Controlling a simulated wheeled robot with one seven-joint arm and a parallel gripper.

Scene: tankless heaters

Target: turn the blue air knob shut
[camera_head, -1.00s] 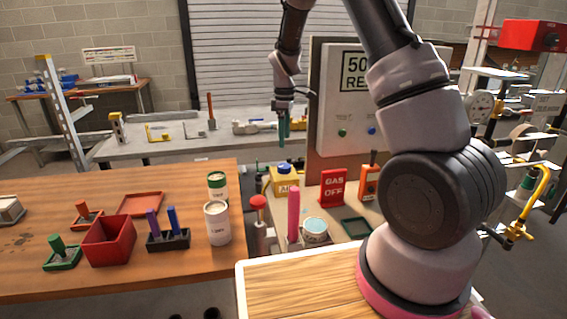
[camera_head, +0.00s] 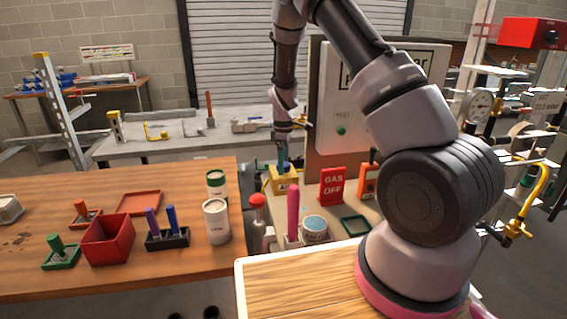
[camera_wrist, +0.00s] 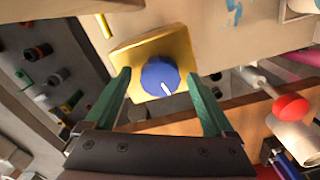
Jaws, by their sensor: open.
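The blue air knob (camera_wrist: 160,76) sits on a yellow box (camera_wrist: 150,48) and carries a white pointer line on its face. In the wrist view the line points down and slightly right. My gripper (camera_wrist: 160,90) is open, with one green finger on each side of the knob and a visible gap to it. In the head view my gripper (camera_head: 283,160) is low over the yellow box (camera_head: 284,178). The knob is mostly hidden there by the fingers.
A red "GAS OFF" sign (camera_head: 332,186) stands right of the yellow box. A red-topped post (camera_head: 257,202), a pink cylinder (camera_head: 293,212) and a round tin (camera_head: 314,228) stand in front. A panel board (camera_head: 330,110) rises behind.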

